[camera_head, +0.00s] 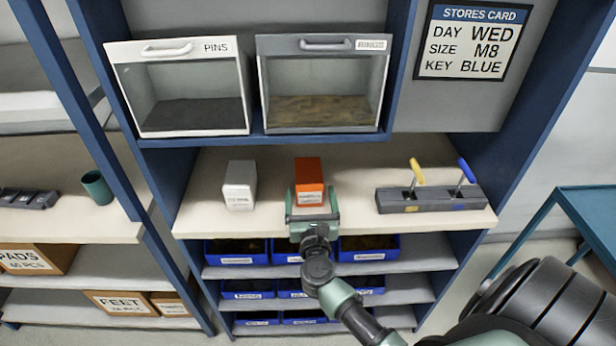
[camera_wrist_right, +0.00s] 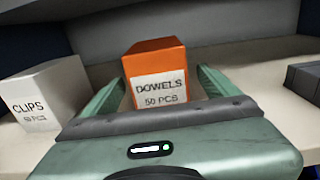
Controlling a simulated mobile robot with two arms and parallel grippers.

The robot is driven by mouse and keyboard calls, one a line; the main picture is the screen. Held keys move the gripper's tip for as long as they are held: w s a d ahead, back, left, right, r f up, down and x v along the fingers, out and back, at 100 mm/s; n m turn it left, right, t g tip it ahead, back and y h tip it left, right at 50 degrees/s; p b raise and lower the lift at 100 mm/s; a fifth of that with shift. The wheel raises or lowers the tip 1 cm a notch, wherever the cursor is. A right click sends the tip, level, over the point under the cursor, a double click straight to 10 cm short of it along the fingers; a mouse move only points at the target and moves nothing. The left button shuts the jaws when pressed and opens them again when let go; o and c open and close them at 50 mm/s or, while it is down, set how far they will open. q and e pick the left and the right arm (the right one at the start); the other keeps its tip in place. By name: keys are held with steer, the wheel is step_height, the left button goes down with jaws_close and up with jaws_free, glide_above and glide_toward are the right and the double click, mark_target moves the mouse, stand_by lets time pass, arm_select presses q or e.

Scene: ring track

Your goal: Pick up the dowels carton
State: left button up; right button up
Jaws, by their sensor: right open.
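The dowels carton (camera_head: 309,177) is an orange box with a white label, standing upright on the cream shelf in the head view. In the right wrist view the carton (camera_wrist_right: 154,62) shows its label "DOWELS 50 PCS". My right gripper (camera_head: 312,205) is at the near side of the carton. In the right wrist view its two green fingers (camera_wrist_right: 160,88) are open, one to each side of the carton's front. I cannot tell whether either finger touches it. My left gripper is not in view.
A white clips carton (camera_head: 240,184) stands left of the dowels carton. A grey block with yellow and blue keys (camera_head: 431,199) sits to the right. Pins (camera_head: 190,120) and rings (camera_head: 323,45) bins are above; blue bins (camera_head: 236,252) are below. Clear shelf lies between the items.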

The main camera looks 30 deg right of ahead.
mark_target(308, 179)
steer(key=w, duration=0.1)
steer(key=w+d+r+p, duration=0.1)
steer(key=shift+w+d+r+p, duration=0.2)
steer(key=shift+w+d+p, duration=0.05)
steer(key=shift+w+p, duration=0.15)
steer(key=shift+w+d+f, duration=0.2)
steer(key=shift+w+d, duration=0.05)
steer(key=shift+w, duration=0.25)
steer(key=shift+w+d+f, duration=0.15)
steer(key=shift+w+d, duration=0.1)
steer(key=shift+w, duration=0.2)
steer(key=shift+w+d, duration=0.15)
steer(key=shift+w, duration=0.05)
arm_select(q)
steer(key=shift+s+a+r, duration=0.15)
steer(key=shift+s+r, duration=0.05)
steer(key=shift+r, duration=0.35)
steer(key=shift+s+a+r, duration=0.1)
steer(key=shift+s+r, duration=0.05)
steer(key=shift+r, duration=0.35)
arm_select(e)
steer(key=shift+s, duration=0.1)
steer(key=c, duration=1.7)
steer(key=shift+o, duration=0.2)
